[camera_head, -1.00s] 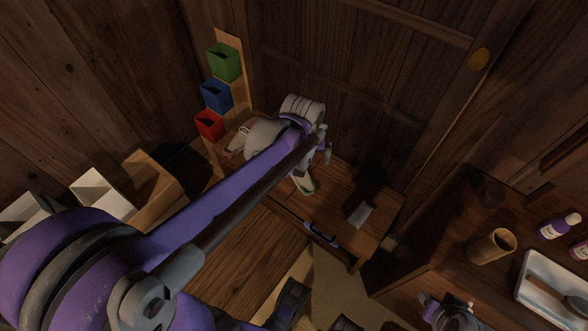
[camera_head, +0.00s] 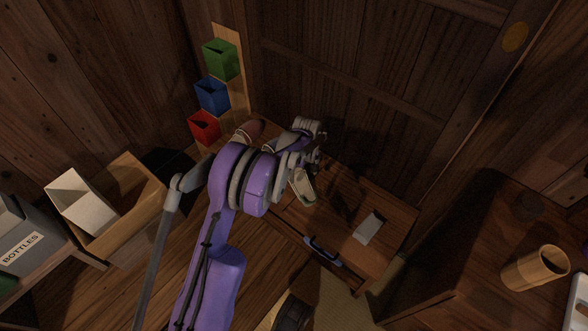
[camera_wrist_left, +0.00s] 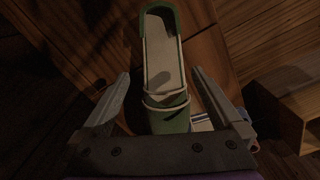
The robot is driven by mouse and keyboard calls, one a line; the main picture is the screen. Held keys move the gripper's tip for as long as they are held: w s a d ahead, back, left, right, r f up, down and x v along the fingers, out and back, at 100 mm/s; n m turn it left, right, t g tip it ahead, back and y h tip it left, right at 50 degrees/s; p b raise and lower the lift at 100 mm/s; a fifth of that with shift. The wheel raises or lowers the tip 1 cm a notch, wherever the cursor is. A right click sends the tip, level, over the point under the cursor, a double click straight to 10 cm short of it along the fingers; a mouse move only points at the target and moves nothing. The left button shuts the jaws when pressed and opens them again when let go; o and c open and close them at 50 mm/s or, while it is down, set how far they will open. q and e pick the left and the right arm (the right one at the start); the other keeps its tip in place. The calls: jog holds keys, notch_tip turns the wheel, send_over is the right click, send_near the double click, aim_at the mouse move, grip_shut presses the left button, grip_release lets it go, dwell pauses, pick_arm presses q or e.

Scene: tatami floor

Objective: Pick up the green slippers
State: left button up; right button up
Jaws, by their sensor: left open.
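One green slipper (camera_head: 303,188) with a pale insole lies on the low wooden cabinet, just below my left gripper in the head view. In the left wrist view the green slipper (camera_wrist_left: 164,52) points away from me. Its strapped green end lies between the fingers of my left gripper (camera_wrist_left: 165,78). The jaws are open, one finger on each side, and I see no grip on it. In the head view my left gripper (camera_head: 316,150) is small and dark, partly hidden by its wrist. I cannot make out a second green slipper. My right gripper is not in view.
Green, blue and red boxes line the wall. A taller cabinet (camera_head: 470,260) stands right.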

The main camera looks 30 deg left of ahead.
aim_at(302, 185)
pick_arm(q)
jog(key=f+b, duration=0.1)
jog(key=f, duration=0.2)
jog(key=f+b, duration=0.1)
jog(key=f, duration=0.3)
jog(key=shift+s+a, duration=0.1)
jog(key=shift+s, duration=0.1)
jog(key=c, duration=1.4)
jog(key=shift+r, duration=0.1)
